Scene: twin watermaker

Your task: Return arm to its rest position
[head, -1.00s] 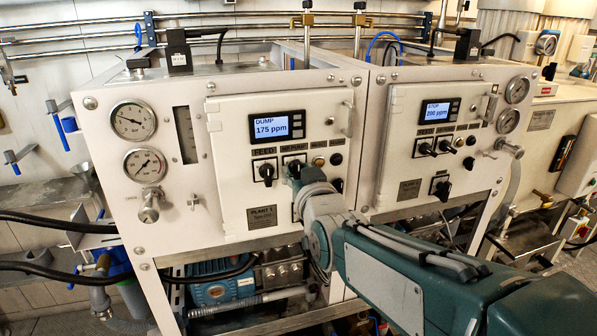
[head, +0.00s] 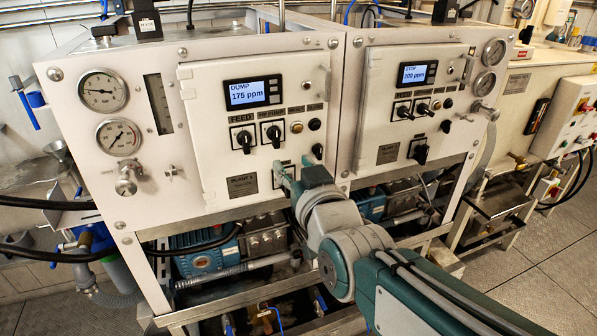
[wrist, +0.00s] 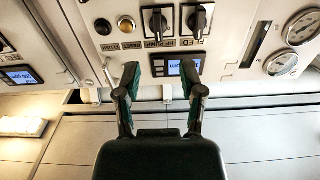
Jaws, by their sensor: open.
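My arm (head: 355,255) reaches in from the lower right of the head view. My gripper (head: 284,176) is in front of the lower part of the left white control panel (head: 210,150), below its row of knobs. In the wrist view my gripper (wrist: 161,84) shows two dark green fingers spread apart with nothing between them. The panel's knobs (wrist: 157,22) and display (wrist: 180,66) appear upside down beyond the fingers. The gripper partly covers a control low on the panel. I cannot tell the exact gap to the panel.
A second panel (head: 405,120) stands to the right, with its display reading 200 ppm. Pressure gauges (head: 119,136) and a valve are at left. Blue pump machinery (head: 205,250) and hoses sit below. Open floor (head: 570,270) shows at the lower right.

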